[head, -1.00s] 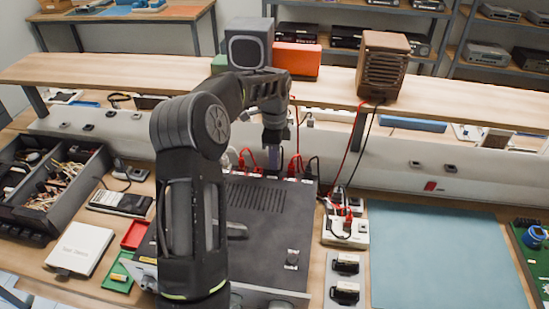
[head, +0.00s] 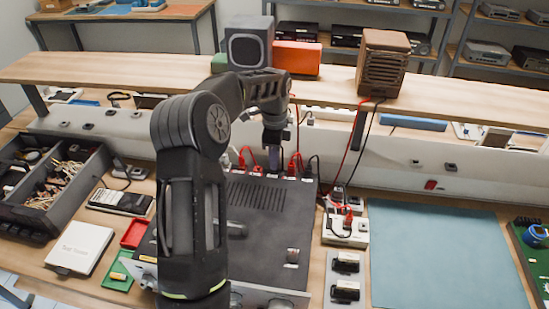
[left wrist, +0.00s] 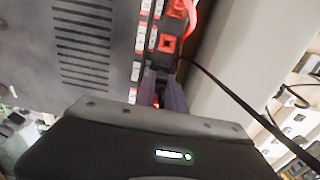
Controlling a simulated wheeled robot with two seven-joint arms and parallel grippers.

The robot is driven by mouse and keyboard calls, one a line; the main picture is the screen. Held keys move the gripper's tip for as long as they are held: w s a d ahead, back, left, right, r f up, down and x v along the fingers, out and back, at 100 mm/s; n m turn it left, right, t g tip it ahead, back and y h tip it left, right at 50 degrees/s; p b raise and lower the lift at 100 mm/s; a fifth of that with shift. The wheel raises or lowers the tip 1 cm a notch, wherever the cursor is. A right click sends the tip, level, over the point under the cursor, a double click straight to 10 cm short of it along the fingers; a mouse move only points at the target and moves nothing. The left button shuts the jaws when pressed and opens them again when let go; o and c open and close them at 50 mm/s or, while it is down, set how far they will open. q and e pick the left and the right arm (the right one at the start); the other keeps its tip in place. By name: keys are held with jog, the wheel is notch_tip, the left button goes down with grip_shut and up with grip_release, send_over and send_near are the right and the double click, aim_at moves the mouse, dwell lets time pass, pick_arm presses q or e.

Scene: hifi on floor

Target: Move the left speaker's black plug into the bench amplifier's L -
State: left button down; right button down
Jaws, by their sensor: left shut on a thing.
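The large black amplifier (head: 258,205) stands on the bench with a row of red and black plugs and pale labels along its back edge. My left gripper (head: 274,158) reaches down at that back edge. In the left wrist view its purple fingertips (left wrist: 161,88) are shut close to the labelled terminals, next to a red socket (left wrist: 167,44). The black plug between them is mostly hidden; dark cables run beside the fingers. A dark grey speaker (head: 248,48) and a brown wooden speaker (head: 382,65) stand on the shelf. My right gripper is not in view.
A small white box (head: 346,229) with red and black leads stands right of the amplifier. A parts tray (head: 55,175) is at left, a blue-grey mat (head: 440,250) at right. Loose cables hang close to the left gripper.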

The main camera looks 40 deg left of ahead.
pick_arm(q)
jog(key=shift+f+b, duration=0.3)
jog(key=shift+f, duration=0.2)
dwell(0.4)
jog(key=shift+f, duration=0.25)
dwell(2.0)
jog(key=c, duration=1.3)
grip_release()
jog(key=shift+r, duration=0.5)
notch_tip(320, 180, up, 7)
jog(key=shift+f+b, duration=0.1)
jog(key=shift+b, duration=0.55)
